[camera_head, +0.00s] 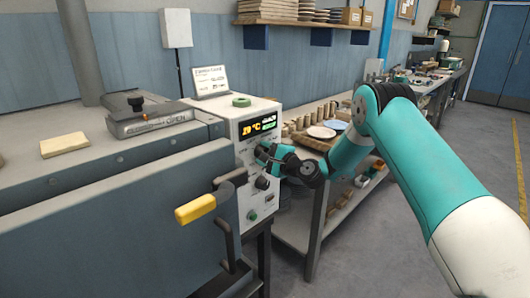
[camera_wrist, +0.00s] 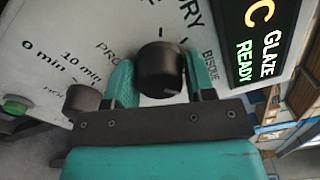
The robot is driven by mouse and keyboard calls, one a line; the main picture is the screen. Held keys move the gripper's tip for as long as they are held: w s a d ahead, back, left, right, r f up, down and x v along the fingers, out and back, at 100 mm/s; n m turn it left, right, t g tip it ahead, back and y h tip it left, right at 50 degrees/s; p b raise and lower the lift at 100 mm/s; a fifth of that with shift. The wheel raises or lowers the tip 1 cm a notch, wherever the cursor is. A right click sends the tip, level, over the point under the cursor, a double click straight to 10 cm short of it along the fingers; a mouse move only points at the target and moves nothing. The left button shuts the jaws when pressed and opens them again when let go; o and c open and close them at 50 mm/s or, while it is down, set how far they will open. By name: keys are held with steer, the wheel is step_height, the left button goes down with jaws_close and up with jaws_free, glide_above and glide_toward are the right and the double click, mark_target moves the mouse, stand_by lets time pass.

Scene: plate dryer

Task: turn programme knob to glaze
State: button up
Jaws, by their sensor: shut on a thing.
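The control panel (camera_head: 247,195) is on the front of the dryer. In the wrist view, the dark round programme knob (camera_wrist: 160,68) sits between the two teal fingers of my gripper (camera_wrist: 162,85), which is shut on it. Part of the label lettering around the knob is covered; letters ending in "RY" show above it and "BISQUE" seems to read at its right. The display (camera_wrist: 262,45) shows "GLAZE" in white and "READY" in green. In the head view, my gripper (camera_head: 264,152) is at the panel just below the display (camera_head: 257,127) and hides the knob.
A second dark knob (camera_wrist: 80,100) with minute marks is close to my left finger. A green button (camera_head: 252,215) is lower on the panel. A yellow-gripped handle (camera_head: 196,208) juts out at left. A shelf table (camera_head: 315,160) with pottery stands behind my arm.

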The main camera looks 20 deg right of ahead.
steer(key=shift+d+m, duration=0.1)
steer(key=shift+m, duration=1)
steer(key=shift+p, duration=0.3)
steer(key=o, duration=0.9)
steer(key=b+v, duration=1)
steer(key=v, duration=0.7)
steer(key=shift+s, duration=0.25)
